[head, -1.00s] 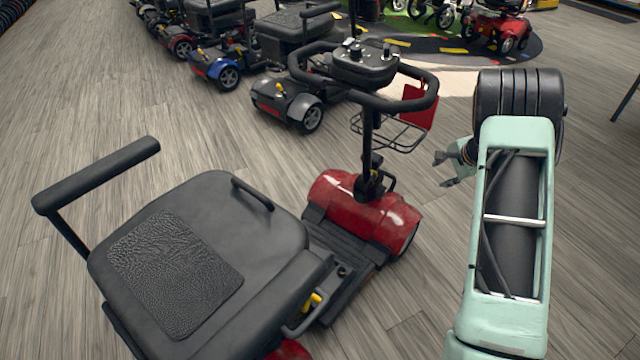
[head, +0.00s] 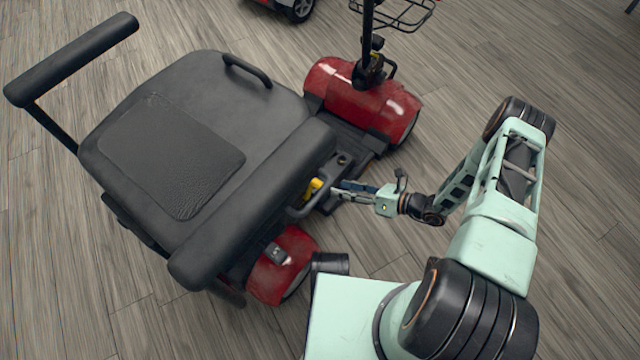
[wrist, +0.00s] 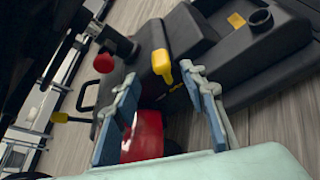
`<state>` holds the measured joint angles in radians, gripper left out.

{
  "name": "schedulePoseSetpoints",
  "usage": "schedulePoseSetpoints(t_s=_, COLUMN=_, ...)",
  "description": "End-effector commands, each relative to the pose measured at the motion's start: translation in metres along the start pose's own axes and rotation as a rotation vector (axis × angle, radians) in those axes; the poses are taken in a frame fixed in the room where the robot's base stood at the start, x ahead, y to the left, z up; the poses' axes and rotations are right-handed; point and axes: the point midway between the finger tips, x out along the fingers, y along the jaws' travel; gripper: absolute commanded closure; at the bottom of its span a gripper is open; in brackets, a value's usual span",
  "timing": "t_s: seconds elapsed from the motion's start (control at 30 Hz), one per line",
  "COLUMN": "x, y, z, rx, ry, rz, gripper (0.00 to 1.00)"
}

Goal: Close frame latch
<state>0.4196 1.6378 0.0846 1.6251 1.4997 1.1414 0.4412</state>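A red mobility scooter (head: 365,100) with a black seat (head: 165,130) stands in front of me. A yellow lever (head: 313,188) shows low on its frame, beside the seat's edge; I take it for the frame latch, but its exact position is unclear. In the wrist view the yellow lever (wrist: 162,64) points toward me, in line with the gap between my fingers. My gripper (head: 338,190) is right beside it, reaching in from the right. In the wrist view my gripper (wrist: 160,82) has its two blue fingers apart. I cannot tell whether they touch the lever.
The black armrest (head: 255,205) lies close to the left of my gripper. A red knob (wrist: 103,62) and black frame parts are near the fingers. The red rear cover (head: 285,268) is below. Open wood floor (head: 490,50) lies to the right.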

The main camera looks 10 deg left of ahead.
Motion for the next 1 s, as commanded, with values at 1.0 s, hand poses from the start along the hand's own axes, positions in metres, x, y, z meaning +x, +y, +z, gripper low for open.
schedulePoseSetpoints(t_s=1.0, x=0.09, y=0.0, z=-0.001, rx=-0.005, ry=0.005, rz=0.0, gripper=0.74)
